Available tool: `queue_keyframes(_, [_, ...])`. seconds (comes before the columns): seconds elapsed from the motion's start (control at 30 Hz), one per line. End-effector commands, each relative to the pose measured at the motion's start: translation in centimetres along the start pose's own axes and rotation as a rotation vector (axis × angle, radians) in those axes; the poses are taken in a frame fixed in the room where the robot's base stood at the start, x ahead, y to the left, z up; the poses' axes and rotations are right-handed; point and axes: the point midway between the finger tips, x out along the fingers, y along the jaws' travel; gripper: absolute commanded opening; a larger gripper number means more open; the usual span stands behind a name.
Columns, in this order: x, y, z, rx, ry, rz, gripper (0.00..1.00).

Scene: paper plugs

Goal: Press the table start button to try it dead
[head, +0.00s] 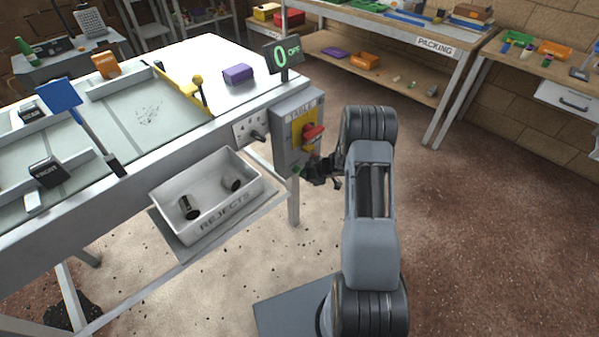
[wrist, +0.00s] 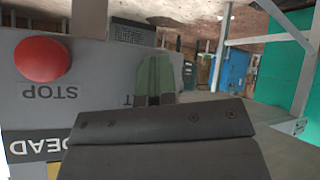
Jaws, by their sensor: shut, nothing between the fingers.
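The grey control box marked TABLE (head: 282,143) hangs on the near right corner of the table. It carries a red rotary switch (head: 313,133) on a yellow plate. My gripper (head: 304,171) is at the lower part of this box, fingers pointing at its face. In the wrist view, upside down, the shut fingers (wrist: 155,75) lie side by side over the face. Only a letter T shows of the label by the fingers. The start button is hidden; contact cannot be told.
A white REJECTS bin (head: 165,207) with a few dark and grey plugs sits below the table edge. A socket with a plug (head: 250,130) is left of the box. A display (head: 285,56) above reads 0. Floor to the right is clear, up to the packing bench (head: 430,43).

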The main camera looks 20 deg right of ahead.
Motion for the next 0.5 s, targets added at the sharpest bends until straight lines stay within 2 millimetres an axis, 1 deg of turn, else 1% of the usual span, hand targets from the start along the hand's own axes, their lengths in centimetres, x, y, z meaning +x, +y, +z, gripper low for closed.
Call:
queue_keyframes(0.33, [-0.08,-0.03,-0.02,0.0,0.001,0.0,0.0])
queue_keyframes(0.5, [-0.49,-0.31,0.25,0.001,0.001,0.0,0.0])
